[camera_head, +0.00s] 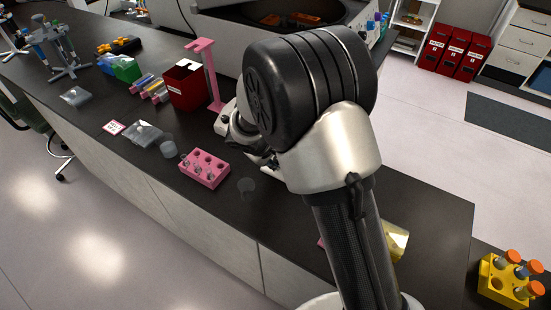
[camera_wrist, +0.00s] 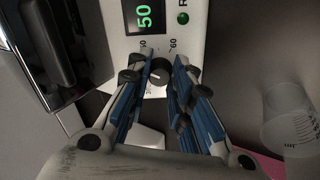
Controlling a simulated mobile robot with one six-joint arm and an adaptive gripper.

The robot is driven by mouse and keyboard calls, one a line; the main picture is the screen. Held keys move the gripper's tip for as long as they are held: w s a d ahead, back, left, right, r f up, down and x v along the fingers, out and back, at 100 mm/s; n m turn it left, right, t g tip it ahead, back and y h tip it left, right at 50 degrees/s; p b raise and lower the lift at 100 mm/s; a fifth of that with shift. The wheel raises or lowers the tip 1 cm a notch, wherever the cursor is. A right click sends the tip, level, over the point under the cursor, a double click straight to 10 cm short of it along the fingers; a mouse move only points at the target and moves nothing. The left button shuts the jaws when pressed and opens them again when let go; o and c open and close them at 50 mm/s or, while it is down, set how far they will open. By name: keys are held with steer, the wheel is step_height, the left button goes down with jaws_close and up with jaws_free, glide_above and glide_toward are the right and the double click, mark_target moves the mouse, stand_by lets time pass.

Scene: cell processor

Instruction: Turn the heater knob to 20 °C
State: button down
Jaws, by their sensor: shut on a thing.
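The heater knob (camera_wrist: 159,74) is small, round and dark, with a pale mark, on a white panel in the wrist view. My gripper (camera_wrist: 164,70) has its blue-padded fingers on either side of the knob and is shut on it. The green display (camera_wrist: 146,16) above reads 50, seen turned sideways.
A pink stand (camera_head: 210,75) and a red box (camera_head: 187,87) are behind. In the wrist view, a clear graduated cup (camera_wrist: 290,118) is right of the fingers.

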steer(key=n, duration=0.3)
steer(key=shift+n, duration=0.4)
steer(key=n+p, duration=0.1)
steer(key=n, duration=0.2)
steer(key=shift+n, duration=0.3)
steer(key=n+p, duration=0.1)
steer(key=n, duration=0.2)
steer(key=shift+r+n, duration=0.1)
steer(key=shift+n, duration=0.3)
steer(key=n+p, duration=0.2)
steer(key=n, duration=0.1)
steer(key=shift+n, duration=0.3)
steer(key=n+p, duration=0.2)
steer(key=n, duration=0.2)
steer(key=n+p, duration=0.2)
steer(key=n, duration=0.2)
steer(key=n+p, duration=0.3)
steer(key=n, duration=0.1)
steer(key=shift+n+p, duration=0.8)
steer(key=shift+n, duration=0.5)
